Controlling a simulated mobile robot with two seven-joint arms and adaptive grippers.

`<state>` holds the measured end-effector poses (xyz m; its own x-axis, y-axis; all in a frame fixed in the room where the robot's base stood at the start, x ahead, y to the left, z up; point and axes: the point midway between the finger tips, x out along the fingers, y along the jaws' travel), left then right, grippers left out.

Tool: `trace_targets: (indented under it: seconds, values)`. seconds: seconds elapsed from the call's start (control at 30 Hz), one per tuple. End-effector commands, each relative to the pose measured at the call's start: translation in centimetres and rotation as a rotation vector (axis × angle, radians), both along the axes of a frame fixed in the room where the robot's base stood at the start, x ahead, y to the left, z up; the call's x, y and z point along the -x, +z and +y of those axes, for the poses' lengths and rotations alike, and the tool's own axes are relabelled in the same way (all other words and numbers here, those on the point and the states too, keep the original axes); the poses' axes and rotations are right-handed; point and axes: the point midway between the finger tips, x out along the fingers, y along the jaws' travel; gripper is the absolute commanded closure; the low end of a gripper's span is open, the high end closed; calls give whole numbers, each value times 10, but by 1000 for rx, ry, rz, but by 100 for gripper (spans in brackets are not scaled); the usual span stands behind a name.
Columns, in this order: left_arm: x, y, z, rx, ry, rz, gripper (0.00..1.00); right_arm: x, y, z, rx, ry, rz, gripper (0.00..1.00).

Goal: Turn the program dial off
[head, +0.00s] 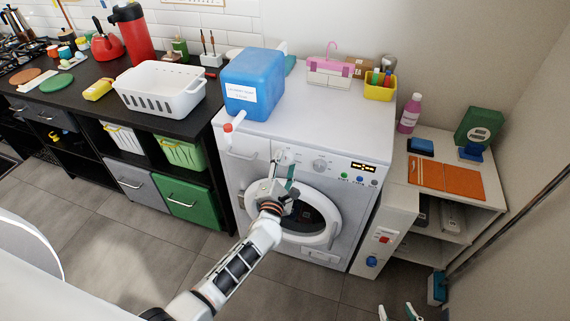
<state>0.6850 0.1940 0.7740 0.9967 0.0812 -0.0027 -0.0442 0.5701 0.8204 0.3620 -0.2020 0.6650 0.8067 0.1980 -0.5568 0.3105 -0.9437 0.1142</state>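The white washing machine (345,125) stands in the middle, with a control panel along the top of its front. A round light-grey dial (320,165) on the panel is in plain view. My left gripper (285,165) is at the panel just left of this dial, in front of a pale round part that may be a second knob. Its fingers partly cover that part, and I cannot tell whether they touch it or how far apart they are. My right gripper (400,311) shows only its fingertips at the bottom edge; they are apart, with nothing between them.
A lit display (363,167) and small coloured buttons are right of the dial. The round door (313,243) is below, partly behind my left arm. A blue container (253,85) with a red-tipped spout stands on the machine's left top. An open shelf (455,215) stands right.

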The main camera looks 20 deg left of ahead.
Motion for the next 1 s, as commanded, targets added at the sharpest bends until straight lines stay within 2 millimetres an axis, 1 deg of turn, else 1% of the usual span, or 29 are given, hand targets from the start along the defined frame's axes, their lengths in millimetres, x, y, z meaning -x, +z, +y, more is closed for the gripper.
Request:
trace_targets:
  seconds: [0.2, 0.3, 0.43, 0.57, 0.8, 0.9, 1.0]
  values:
    - [0, 0, 0, -1, 0, 0, 55, 0, 0, 0, 0, 0, 0, 60]
    - [1, 0, 0, -1, 0, 0, 55, 2, -4, -2, 6, 1, 7, 60]
    - [9, 0, -1, -1, 0, 0, 55, 2, -3, -1, 4, 1, 5, 60]
    - [29, -1, -2, 0, 0, 1, 55, 1, -2, -1, 3, 1, 4, 60]
    - [77, -1, -6, 0, 0, 1, 55, 1, -2, 0, 2, 1, 4, 60]
    - [95, 0, -8, -1, -1, 1, 55, 1, -2, 0, 1, 1, 3, 60]
    - [107, 0, -9, -2, -1, 1, 55, 1, -2, 0, 1, 1, 3, 60]
